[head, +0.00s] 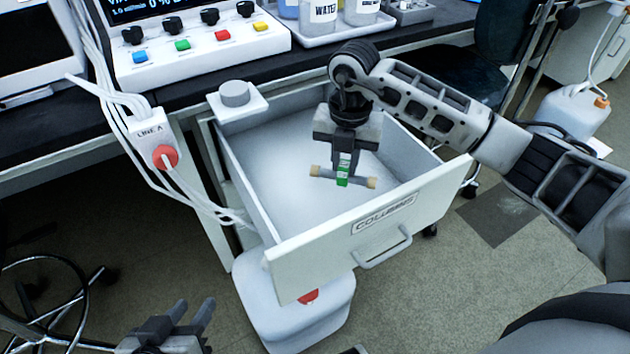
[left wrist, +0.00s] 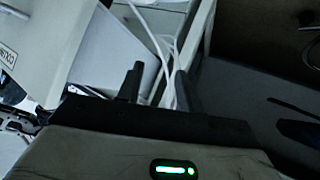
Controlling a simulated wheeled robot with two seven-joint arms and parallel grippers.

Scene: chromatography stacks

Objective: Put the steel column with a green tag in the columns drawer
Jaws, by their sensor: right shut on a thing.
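The steel column (head: 326,173) with a green tag (head: 343,177) is held crosswise in my right gripper (head: 344,160), which is shut on it. It hangs over the open columns drawer (head: 285,150), inside its outline; the exact height above the drawer floor is hard to tell. The drawer is pulled out, its front labelled and facing the viewer, and its visible inside is empty. My left gripper (head: 192,315) is low at the bottom left, open and empty, away from the drawer. Its two fingers also show in the left wrist view (left wrist: 160,88).
A white line box with a red button (head: 165,156) and white cables hang left of the drawer. A white container (head: 310,325) stands under the drawer. A small white block with a round grey top (head: 235,95) is at the drawer's back left. The bench (head: 50,130) is behind.

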